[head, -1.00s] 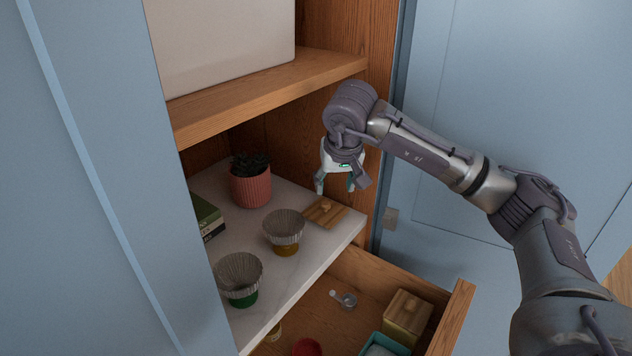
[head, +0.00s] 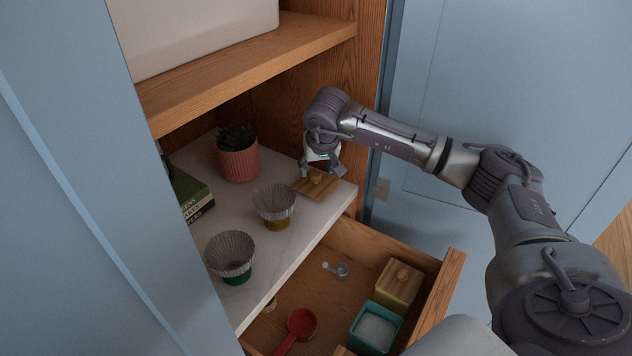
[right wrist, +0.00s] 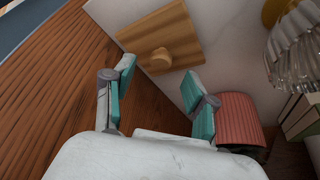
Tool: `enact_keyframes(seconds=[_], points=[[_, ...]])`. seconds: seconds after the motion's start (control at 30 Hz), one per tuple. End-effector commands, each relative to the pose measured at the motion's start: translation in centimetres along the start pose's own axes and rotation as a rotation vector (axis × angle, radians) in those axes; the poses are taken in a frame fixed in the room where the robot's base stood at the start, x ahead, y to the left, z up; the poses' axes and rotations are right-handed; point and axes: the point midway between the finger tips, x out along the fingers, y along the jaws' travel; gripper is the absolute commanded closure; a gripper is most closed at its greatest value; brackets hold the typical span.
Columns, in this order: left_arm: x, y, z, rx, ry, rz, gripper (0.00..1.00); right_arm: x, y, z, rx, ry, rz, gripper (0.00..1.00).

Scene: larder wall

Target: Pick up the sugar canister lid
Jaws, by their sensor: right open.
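A square wooden lid (head: 326,190) with a round knob (head: 316,177) lies flat on the marble shelf near its right end. In the right wrist view the lid (right wrist: 185,30) lies beyond the fingertips, with its knob (right wrist: 160,59) roughly between them. My right gripper (head: 320,168) is open and empty, just above and behind the lid's knob. Its two teal-padded fingers show apart in the right wrist view (right wrist: 158,77). A teal canister (head: 374,328) stands lidless in the open drawer, with white sugar in it. My left gripper is not in view.
On the marble shelf (head: 290,245) are a potted plant (head: 238,163), books (head: 190,193) and two fluted glass cups (head: 274,205) (head: 231,255). The drawer holds a wooden-lidded canister (head: 398,284), a red scoop (head: 300,325) and a small clear spoon (head: 338,269). A wooden side wall stands right of the gripper.

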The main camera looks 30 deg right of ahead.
Motion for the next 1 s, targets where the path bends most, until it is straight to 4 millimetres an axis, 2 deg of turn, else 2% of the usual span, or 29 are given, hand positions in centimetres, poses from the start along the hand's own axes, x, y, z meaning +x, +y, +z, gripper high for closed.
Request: enact_keyframes(seconds=[0.03, 0.2, 0.5, 0.83, 1.0], points=[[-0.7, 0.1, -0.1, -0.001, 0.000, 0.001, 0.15, 0.6, 0.0, 0.1, 0.000, -0.006, 0.001, 0.44], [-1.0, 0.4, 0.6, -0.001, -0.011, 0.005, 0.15, 2.8, -0.1, 0.1, 0.001, -0.002, -0.001, 0.44], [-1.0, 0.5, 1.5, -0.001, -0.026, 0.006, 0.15, 3.3, 0.0, 0.1, 0.000, 0.000, 0.000, 0.45], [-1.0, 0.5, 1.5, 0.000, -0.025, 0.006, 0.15, 3.2, 0.0, 0.1, 0.000, 0.000, 0.000, 1.00], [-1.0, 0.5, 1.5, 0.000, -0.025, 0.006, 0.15, 3.2, 0.0, 0.1, 0.001, 0.000, -0.001, 1.00]])
